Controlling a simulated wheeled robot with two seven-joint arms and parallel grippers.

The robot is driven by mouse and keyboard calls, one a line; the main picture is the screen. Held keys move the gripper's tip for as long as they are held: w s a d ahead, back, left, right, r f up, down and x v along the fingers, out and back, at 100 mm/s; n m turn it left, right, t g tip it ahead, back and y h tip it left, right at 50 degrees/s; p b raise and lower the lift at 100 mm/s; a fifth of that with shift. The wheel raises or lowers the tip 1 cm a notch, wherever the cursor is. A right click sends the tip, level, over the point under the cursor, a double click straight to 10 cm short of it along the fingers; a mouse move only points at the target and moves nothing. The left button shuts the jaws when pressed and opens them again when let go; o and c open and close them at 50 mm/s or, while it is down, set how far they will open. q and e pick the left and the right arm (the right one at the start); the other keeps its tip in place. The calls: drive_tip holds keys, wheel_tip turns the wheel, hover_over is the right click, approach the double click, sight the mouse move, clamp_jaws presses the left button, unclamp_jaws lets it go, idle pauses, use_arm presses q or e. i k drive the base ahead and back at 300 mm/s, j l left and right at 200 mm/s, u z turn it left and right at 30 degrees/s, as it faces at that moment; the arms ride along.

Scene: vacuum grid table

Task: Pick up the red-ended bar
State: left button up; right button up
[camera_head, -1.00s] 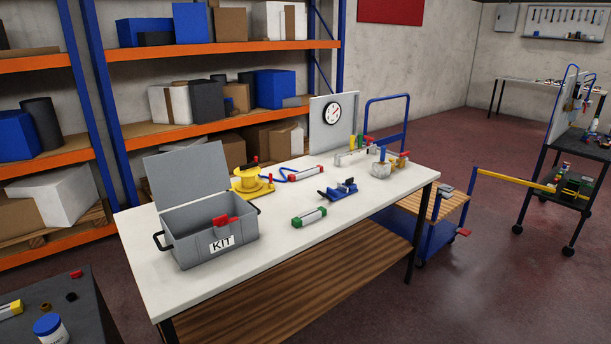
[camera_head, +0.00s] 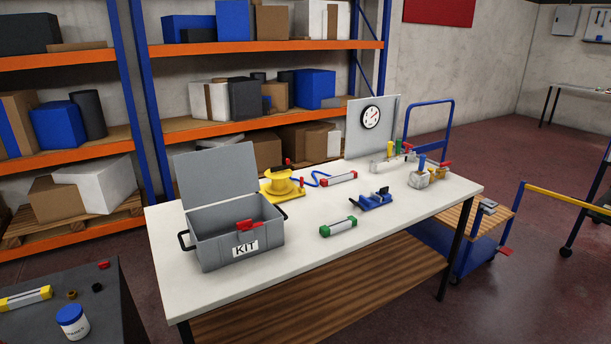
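The red-ended bar (camera_head: 339,179) lies on the far part of the white table (camera_head: 290,251). It has a pale grey body and a red cap at each end. A blue hose or cord runs close to its left end; I cannot tell whether the two touch. Neither of my grippers is in view.
A green-ended bar (camera_head: 338,227) and a blue clamp-like tool (camera_head: 375,200) lie nearer the front. The open grey KIT box (camera_head: 213,247) and a yellow reel (camera_head: 281,183) stand left. A gauge panel (camera_head: 383,128) and valve parts (camera_head: 427,175) stand right. A dark table (camera_head: 105,300) is at lower left.

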sight(326, 181)
drive_tip(key=i+l+u, duration=0.2)
drive_tip(key=i+l, duration=0.2)
drive_tip(key=l, duration=0.2)
drive_tip(key=i+l+u, duration=0.1)
drive_tip(key=l, duration=0.25)
drive_tip(key=i+l+u, duration=0.1)
drive_tip(key=i+l, duration=0.3)
drive_tip(key=l, duration=0.3)
drive_tip(key=i+l+u, duration=0.15)
drive_tip(key=l, duration=0.2)
